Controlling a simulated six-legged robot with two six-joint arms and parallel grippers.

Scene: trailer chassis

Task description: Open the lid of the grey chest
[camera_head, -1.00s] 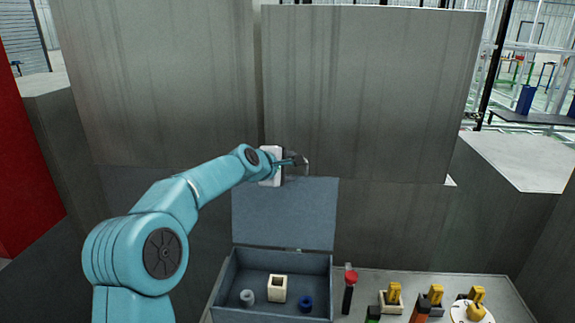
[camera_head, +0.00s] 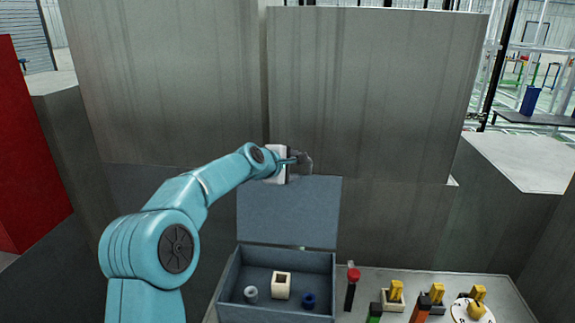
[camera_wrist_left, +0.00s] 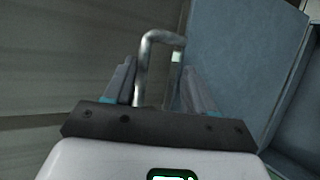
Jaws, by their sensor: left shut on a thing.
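The grey chest (camera_head: 228,283) stands open on the workbench in the head view. Its blue-grey lid (camera_head: 290,212) stands roughly upright at the back of the box, and it also shows at the right of the left wrist view (camera_wrist_left: 225,65). My left gripper (camera_head: 303,162) is at the lid's top edge. It is shut on the bent metal handle (camera_wrist_left: 162,38), which sits between the fingers in the left wrist view. Inside the chest are a grey ring (camera_head: 250,294), a cream hollow block (camera_head: 281,286) and a blue ring (camera_head: 308,300). My right gripper is not in view.
Right of the chest, a red-topped black item (camera_head: 352,288) and several yellow-topped pieces (camera_head: 396,291) stand on the bench (camera_head: 440,280). A white disc (camera_head: 462,309) lies at the right. Tall grey panels (camera_head: 370,100) rise close behind the lid.

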